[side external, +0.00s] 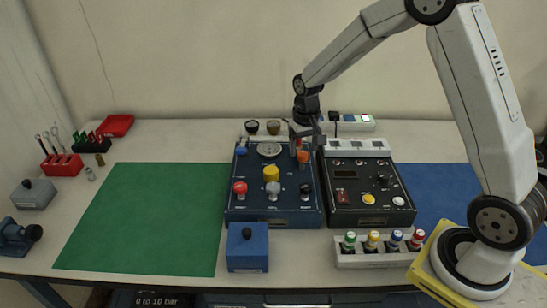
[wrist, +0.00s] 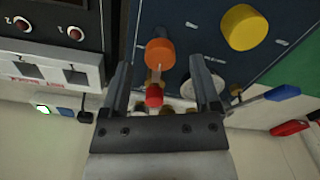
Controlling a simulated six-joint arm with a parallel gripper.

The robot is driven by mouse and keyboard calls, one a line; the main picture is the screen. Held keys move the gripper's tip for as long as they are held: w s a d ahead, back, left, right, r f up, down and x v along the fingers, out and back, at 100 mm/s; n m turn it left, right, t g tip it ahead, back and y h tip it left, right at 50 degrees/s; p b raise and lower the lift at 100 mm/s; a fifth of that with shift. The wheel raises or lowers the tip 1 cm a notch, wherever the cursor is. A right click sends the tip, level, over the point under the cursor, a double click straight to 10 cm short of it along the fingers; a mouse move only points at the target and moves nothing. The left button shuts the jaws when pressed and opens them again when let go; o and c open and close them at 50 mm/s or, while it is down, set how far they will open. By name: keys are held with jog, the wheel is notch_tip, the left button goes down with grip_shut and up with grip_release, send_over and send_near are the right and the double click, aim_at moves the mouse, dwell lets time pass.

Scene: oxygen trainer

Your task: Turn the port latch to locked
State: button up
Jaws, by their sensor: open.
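The blue trainer panel (side external: 254,205) stands mid-table with several knobs on its face. An orange round knob (side external: 303,157) sits near its upper right corner; in the wrist view the knob (wrist: 160,53) lies just beyond my fingertips. A small red-tipped part (wrist: 154,95) shows between my fingers, apart from both. A blue lever-like handle (side external: 241,152) is at the panel's upper left and also shows in the wrist view (wrist: 282,93). I cannot tell which part is the port latch, and no lock marking is readable. My gripper (side external: 305,140) is open above the panel's upper right, holding nothing.
A black panel (side external: 345,214) with a yellow button stands close on the right. A yellow knob (side external: 271,173) and a gauge (side external: 269,149) are nearby on the blue panel. A blue box (side external: 248,255) and a rack of colored bottles (side external: 390,258) stand in front. The green mat (side external: 140,220) is clear.

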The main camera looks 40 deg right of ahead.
aim_at(303, 154)
jog(key=shift+r, duration=2.9)
jog(key=shift+s+a, duration=0.1)
jog(key=s+a+f+n+t, duration=0.1)
jog(key=s+a+n, duration=0.1)
jog(key=s, duration=0.6)
jog(key=s+a+f+n+t, duration=0.1)
jog(key=s+a+f+n, duration=0.1)
jog(key=s+a, duration=0.3)
jog(key=s, duration=0.3)
jog(key=shift+s+a+n+t, duration=0.15)
jog(key=shift+a+n+t, duration=0.1)
jog(key=shift+n+t, duration=0.05)
jog(key=shift+o, duration=0.3)
jog(key=shift+r, duration=0.1)
